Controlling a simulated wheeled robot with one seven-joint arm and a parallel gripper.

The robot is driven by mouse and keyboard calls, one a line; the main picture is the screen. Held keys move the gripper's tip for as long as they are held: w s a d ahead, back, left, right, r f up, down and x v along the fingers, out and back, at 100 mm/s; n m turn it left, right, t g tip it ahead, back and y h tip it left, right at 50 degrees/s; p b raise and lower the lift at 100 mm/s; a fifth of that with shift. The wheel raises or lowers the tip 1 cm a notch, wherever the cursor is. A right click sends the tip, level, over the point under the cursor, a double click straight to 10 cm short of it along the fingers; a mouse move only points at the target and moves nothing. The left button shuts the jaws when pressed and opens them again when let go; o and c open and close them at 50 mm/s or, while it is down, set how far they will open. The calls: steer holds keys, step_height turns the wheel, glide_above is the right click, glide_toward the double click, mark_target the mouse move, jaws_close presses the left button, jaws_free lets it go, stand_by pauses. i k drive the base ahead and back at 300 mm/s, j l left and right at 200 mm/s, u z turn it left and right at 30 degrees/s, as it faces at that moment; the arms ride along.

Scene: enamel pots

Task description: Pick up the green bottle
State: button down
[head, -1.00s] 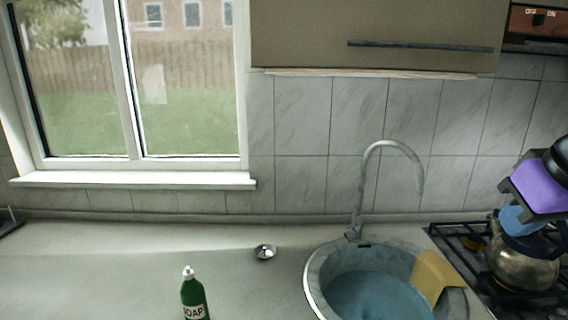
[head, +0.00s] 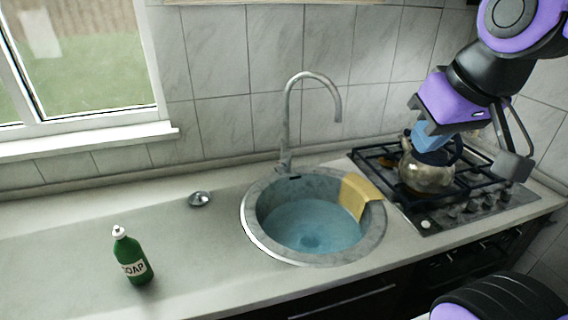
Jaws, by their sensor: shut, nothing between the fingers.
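The green bottle (head: 135,262) stands upright on the counter at the lower left of the head view. It has a white cap and a pale label reading SOAP. My gripper (head: 430,136) is at the right, in front of the kettle in the picture and far from the bottle. Its blue fingers are shut and hold nothing. The sink lies between the gripper and the bottle in the picture. Nothing hides the bottle.
A round sink (head: 252,222) with water has a tall tap (head: 287,120) behind it and a yellow cloth (head: 355,196) over its rim. A small metal dish (head: 199,199) sits behind the bottle. A kettle (head: 427,178) stands on the gas hob (head: 425,218). The counter around the bottle is clear.

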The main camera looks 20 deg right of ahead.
mark_target(129, 252)
steer(key=l, duration=0.35)
steer(key=j, duration=2.65)
steer(key=i, duration=0.05)
